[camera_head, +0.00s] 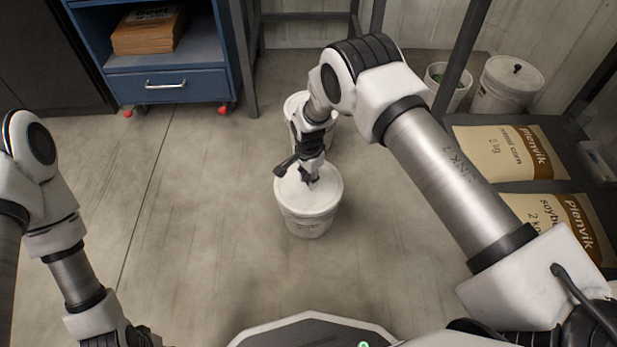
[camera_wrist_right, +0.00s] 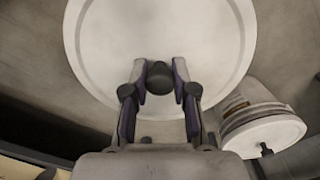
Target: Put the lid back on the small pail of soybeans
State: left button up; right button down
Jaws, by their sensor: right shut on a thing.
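My right gripper (camera_head: 311,181) is over the white pail (camera_head: 309,222) on the floor in the middle of the head view. In the right wrist view its fingers (camera_wrist_right: 160,80) are shut on the dark knob (camera_wrist_right: 159,78) of a round white lid (camera_wrist_right: 160,35). The lid (camera_head: 327,192) covers the pail's top in the head view, roughly level. I cannot tell whether it is pressed down or just above the rim. The pail's contents are hidden. My left arm comes in at the lower left, and its fingers are out of frame.
A second white pail (camera_head: 327,137) stands just behind, partly hidden by my right arm; its lid (camera_wrist_right: 262,136) shows in the wrist view. An open pail (camera_head: 437,72) and a lidded pail (camera_head: 507,85) stand back right. Bags (camera_head: 508,152) lie right. Floor left of the middle is clear.

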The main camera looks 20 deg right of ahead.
jog(key=shift+f, duration=0.15)
dwell(0.5)
jog(key=shift+c, duration=1.8)
grip_release()
jog(key=shift+r+p, duration=2.8)
jog(key=shift+r, duration=0.8)
jog(key=shift+f, duration=0.1)
grip_shut()
